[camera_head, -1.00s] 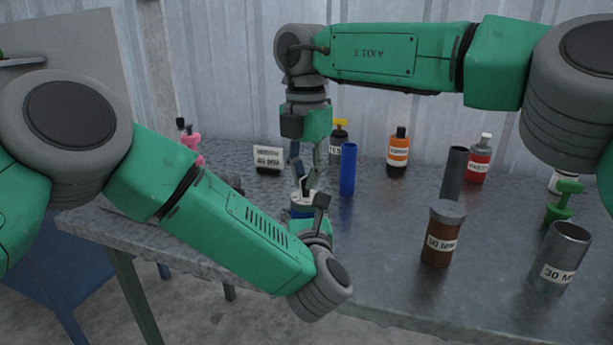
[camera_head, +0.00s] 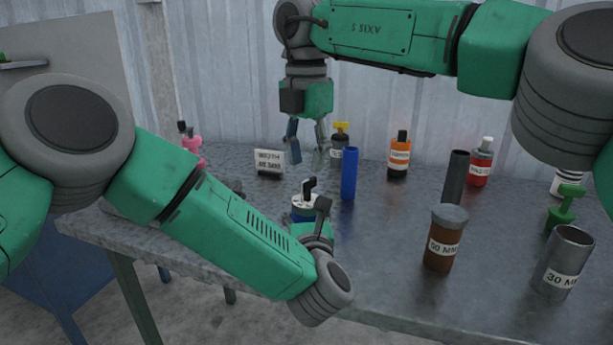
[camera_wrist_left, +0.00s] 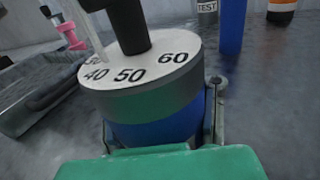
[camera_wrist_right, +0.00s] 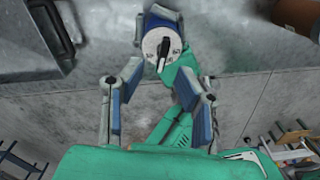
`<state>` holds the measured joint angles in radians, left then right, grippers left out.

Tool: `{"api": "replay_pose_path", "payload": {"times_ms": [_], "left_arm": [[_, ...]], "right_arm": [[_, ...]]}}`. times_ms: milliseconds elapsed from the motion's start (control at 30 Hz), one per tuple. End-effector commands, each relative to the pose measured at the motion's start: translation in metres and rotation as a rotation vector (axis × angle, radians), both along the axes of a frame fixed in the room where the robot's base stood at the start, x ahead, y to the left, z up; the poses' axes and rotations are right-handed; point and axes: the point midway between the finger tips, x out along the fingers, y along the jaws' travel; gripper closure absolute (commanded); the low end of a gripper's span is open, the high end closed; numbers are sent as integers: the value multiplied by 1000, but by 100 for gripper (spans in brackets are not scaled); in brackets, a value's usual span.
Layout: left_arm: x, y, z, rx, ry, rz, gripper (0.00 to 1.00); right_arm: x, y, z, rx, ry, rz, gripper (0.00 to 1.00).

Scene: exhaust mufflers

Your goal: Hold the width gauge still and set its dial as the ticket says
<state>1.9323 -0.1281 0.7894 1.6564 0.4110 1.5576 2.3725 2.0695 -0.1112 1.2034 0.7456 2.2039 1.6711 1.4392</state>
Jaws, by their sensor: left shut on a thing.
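The width gauge (camera_head: 305,205) has a blue body, a white numbered dial and a black knob. It stands upright at the table's left part. My left gripper (camera_wrist_left: 163,120) is shut on its blue body. In the left wrist view, the dial (camera_wrist_left: 160,88) shows 40, 50 and 60, and a thin pale pointer lies close to the 40. My right gripper (camera_head: 306,152) is open and empty above and behind the gauge, clear of the knob. The right wrist view shows the gauge (camera_wrist_right: 162,45) beyond its spread fingers. The ticket (camera_head: 269,162) stands behind the gauge; its print is too blurred to read surely.
A blue tube (camera_head: 349,173) stands close to the right of the gauge. A dark tube (camera_head: 455,177), brown jar (camera_head: 444,240), orange bottle (camera_head: 399,157), red bottle (camera_head: 481,164) and steel cup (camera_head: 565,262) stand farther right.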

Motion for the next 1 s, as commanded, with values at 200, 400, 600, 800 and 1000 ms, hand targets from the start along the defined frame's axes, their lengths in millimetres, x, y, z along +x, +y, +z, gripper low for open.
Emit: {"api": "replay_pose_path", "payload": {"times_ms": [200, 400, 600, 800, 1000], "left_arm": [[0, 0, 0, 0, 0, 0, 100], [0, 0, 0, 0, 0, 0, 100], [0, 0, 0, 0, 0, 0, 100], [0, 0, 0, 0, 0, 0, 100], [0, 0, 0, 0, 0, 0, 34]], "right_arm": [[1, 1, 24, 1, 1, 1, 71], [1, 0, 28, 0, 2, 1, 71], [1, 0, 28, 0, 2, 1, 71], [1, 0, 28, 0, 1, 1, 71], [1, 0, 28, 0, 2, 1, 71]]}}
